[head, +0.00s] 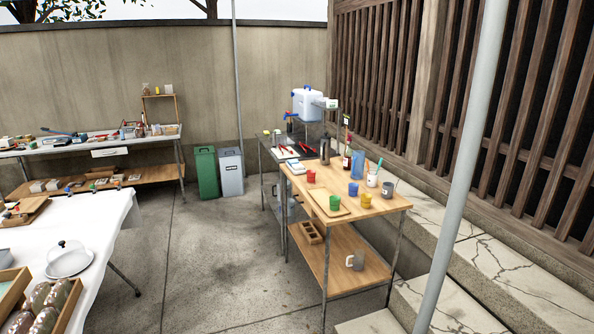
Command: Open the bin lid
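Two bins stand side by side on the ground against the back wall, left of the metal side table. The green bin (208,174) is on the left and the grey bin (231,174) with a dark label is on the right. Both look closed at the top, with the green lid (205,151) and the grey lid (230,152) in place, though they are small and far off. Neither of my grippers is in the head view.
A wooden-topped table (380,205) with cups stands at centre right. A white-covered table (95,220) is at front left, and a long table (100,148) stands at back left. Grey poles (465,165) rise at right and behind the bins. The concrete floor (215,250) between the tables is clear.

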